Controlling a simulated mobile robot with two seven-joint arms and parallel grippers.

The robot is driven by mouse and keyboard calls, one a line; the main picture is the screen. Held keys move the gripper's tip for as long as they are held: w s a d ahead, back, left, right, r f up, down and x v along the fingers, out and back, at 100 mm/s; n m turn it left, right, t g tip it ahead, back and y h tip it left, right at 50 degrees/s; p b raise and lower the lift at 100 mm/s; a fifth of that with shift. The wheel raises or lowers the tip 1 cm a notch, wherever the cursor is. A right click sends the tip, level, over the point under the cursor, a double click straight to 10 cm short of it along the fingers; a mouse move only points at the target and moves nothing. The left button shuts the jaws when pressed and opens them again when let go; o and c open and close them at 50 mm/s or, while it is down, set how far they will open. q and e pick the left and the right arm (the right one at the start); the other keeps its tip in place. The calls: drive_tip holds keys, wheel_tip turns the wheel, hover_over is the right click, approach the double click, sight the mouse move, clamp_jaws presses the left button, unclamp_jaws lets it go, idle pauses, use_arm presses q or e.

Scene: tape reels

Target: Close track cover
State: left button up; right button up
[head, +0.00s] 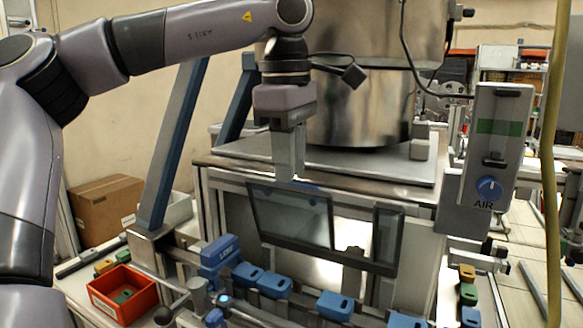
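The track cover appears to be the dark-framed clear panel (292,216) on the front of the machine, below the steel bowl. It hangs slightly tilted above the row of blue blocks. I cannot tell from this view how far it stands open. My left gripper (294,179) points down just above the panel's upper edge, with its fingers together. A small blue part (308,186) shows beside the fingertips. I see nothing held between the fingers, and contact with the panel is unclear. My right gripper is not in view.
Several blue blocks (274,286) sit along the track below the panel. A narrower dark-framed panel (388,236) is to its right. A grey AIR box (496,140) stands at right, near a yellowish hose (551,150). A red bin (122,294) is at lower left.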

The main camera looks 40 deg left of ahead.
use_arm(q)
drive_tip(key=shift+w+f, duration=0.1)
drive_tip(key=shift+f, duration=0.7)
clamp_jaws()
idle(0.9)
